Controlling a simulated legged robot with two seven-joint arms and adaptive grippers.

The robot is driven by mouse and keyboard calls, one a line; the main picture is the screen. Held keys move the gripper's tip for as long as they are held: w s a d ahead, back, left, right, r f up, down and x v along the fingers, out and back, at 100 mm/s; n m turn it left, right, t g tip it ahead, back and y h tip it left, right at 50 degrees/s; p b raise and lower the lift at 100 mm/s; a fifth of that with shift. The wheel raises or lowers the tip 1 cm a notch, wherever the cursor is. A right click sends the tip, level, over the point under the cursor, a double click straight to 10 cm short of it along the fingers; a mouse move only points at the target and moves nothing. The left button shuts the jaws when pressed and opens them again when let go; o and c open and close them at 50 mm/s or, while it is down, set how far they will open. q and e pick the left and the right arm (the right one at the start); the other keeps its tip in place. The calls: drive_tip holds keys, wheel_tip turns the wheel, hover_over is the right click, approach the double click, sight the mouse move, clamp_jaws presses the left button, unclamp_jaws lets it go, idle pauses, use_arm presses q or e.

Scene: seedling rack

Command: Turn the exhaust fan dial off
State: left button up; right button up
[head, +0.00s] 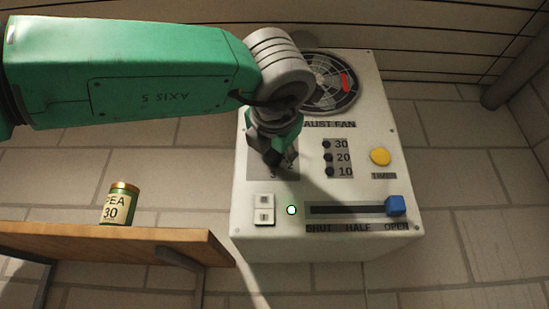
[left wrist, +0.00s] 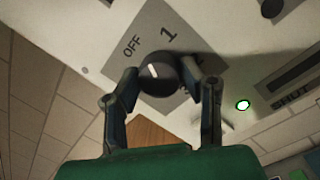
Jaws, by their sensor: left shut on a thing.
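My left gripper (head: 273,152) is at the dial plate on the white control box (head: 400,120). In the left wrist view its two dark fingers stand on either side of the dial, shut on it. In the head view the gripper and arm hide the dial. My right gripper is not in view.
The box also bears a fan grille (head: 328,82) with a red mark, a yellow timer button (head: 380,157), a white rocker switch (head: 264,209), a lit green lamp (head: 291,210) and a blue slider (head: 396,206) at OPEN. A PEA 30 can (head: 118,205) stands on a wooden shelf (head: 165,236).

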use_arm(q)
drive_tip(key=n, duration=0.3)
drive_tip(key=n+b, duration=0.1)
drive_tip(key=n, duration=0.1)
drive_tip(key=shift+d+f+y, duration=0.2)
drive_tip(key=shift+f+y, duration=0.1)
drive_tip(key=shift+f, duration=0.05)
drive_tip(key=shift+n, duration=0.6)
drive_tip(key=shift+r, duration=0.15)
drive_tip(key=o, duration=1.1)
drive_tip(key=shift+w+r, duration=0.1)
drive_tip(key=shift+s+d+f, duration=0.15)
drive_tip(key=shift+s+f, duration=0.05)
drive_tip(key=shift+s, duration=1.75)
drive_tip(key=shift+s+d+f, duration=0.2)
drive_tip(key=shift+s+f, duration=0.05)
drive_tip(key=shift+s, duration=1.7)
drive_tip(key=shift+s+d+f, duration=0.15)
drive_tip(key=shift+s+f, duration=0.05)
drive_tip(key=shift+s, duration=1.75)
